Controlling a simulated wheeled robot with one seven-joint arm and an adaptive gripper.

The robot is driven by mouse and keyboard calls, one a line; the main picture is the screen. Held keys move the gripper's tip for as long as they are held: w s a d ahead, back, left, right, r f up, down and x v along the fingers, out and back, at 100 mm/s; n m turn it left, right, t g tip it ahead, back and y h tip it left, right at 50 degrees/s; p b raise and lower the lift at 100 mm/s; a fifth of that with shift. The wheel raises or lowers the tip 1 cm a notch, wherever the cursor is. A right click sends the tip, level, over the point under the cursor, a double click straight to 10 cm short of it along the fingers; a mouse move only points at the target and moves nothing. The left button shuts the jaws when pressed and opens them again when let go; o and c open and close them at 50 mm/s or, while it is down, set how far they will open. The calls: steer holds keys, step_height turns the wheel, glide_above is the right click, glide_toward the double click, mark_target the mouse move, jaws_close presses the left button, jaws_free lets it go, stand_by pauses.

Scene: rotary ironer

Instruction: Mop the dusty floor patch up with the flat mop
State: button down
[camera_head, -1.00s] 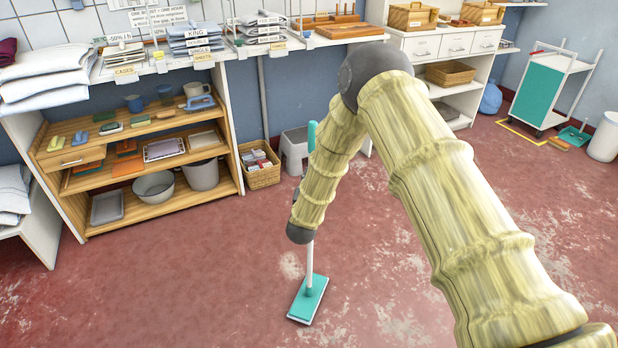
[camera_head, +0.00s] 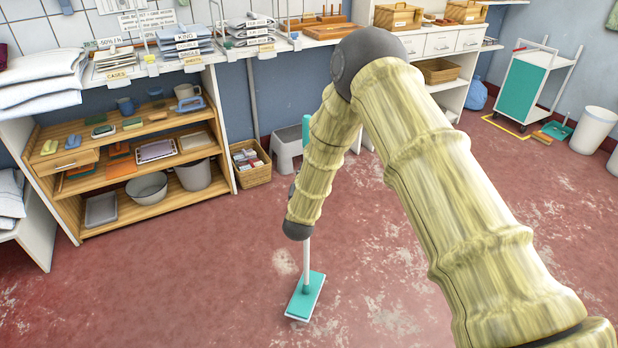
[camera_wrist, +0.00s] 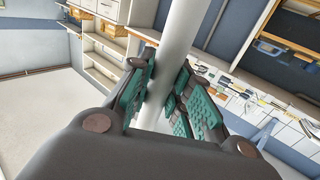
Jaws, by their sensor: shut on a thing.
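The flat mop has a teal head (camera_head: 306,297) lying on the red floor and a white pole that rises to a teal upper end (camera_head: 306,128). My arm hides part of the pole in the head view. In the wrist view my gripper (camera_wrist: 162,98) is shut on the white pole (camera_wrist: 178,35), with teal-padded fingers on either side of it. A pale dusty-looking spot (camera_head: 285,262) lies just behind and left of the mop head. More pale blotches (camera_head: 392,318) lie to its right; I cannot tell which is the task's patch.
A wooden shelf unit (camera_head: 135,215) stands at the left, with a basket (camera_head: 250,175) and a grey step stool (camera_head: 287,150) beside it. A teal trolley (camera_head: 525,92), a dustpan (camera_head: 557,130) and a white bin (camera_head: 594,130) stand at the far right. The floor around the mop is clear.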

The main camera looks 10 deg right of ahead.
steer(key=shift+d+r+p, duration=0.1)
steer(key=shift+r+p, duration=0.6)
steer(key=shift+r, duration=0.9)
